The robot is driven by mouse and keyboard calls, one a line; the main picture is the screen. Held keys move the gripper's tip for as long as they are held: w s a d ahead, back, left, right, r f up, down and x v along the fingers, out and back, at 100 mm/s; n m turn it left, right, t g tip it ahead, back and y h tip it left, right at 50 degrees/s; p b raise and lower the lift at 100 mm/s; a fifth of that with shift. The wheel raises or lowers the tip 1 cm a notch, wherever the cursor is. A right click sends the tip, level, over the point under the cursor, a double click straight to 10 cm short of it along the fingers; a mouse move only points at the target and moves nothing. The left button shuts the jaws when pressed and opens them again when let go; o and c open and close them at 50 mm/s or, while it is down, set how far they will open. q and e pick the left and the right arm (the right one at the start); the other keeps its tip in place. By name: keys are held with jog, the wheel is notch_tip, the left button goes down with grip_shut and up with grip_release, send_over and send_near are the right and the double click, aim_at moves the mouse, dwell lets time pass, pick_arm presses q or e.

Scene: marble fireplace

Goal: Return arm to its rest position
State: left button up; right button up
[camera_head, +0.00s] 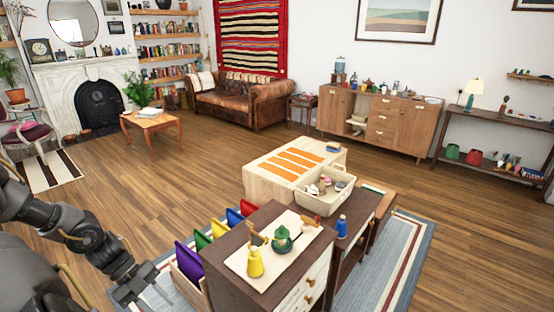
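My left arm comes in from the left edge and reaches down to the lower left. My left gripper (146,289) hangs low over the floor and rug edge, left of the dark cabinet and its coloured folders. Its fingers are small and partly cut by the lower frame edge, so I cannot tell whether they are open or shut. I see nothing clearly held in it. My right arm and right gripper are not in view.
Purple, green, blue and red folders (189,261) stand close to my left gripper. Open wood floor (140,190) lies beyond.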

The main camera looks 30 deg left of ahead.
pick_arm(q)
jog(key=w+a+f+n+t+y, duration=0.25)
jog(key=w+a+f, duration=0.25)
jog(key=w+f, duration=0.4)
jog(key=w+a+f+n+t+y, duration=0.2)
jog(key=w+a+f+t+y, duration=0.3)
jog(key=w+f, duration=0.4)
jog(key=s+a+f+n+g+y, duration=0.1)
jog(key=s+f+n+g+y, duration=0.2)
jog(key=f, duration=0.8)
jog(key=s+d+f+n+g, duration=0.1)
jog(key=s+d+f+n, duration=0.2)
jog(key=s+d+f, duration=0.35)
jog(key=s+d+f+n+g, duration=0.2)
jog(key=s+d+f+n, duration=0.2)
jog(key=s+f, duration=0.55)
jog(key=s+d+f+n+g+h, duration=0.1)
jog(key=s+d+f, duration=0.1)
jog(key=s+d, duration=0.6)
jog(key=s+d+f+n+g+h, duration=0.1)
jog(key=s+d+f, duration=0.2)
jog(key=s+d, duration=0.6)
jog(key=d, duration=0.5)
jog(key=shift+d+f+n, duration=0.2)
jog(key=shift+f+n, duration=0.1)
jog(key=shift+n, duration=0.05)
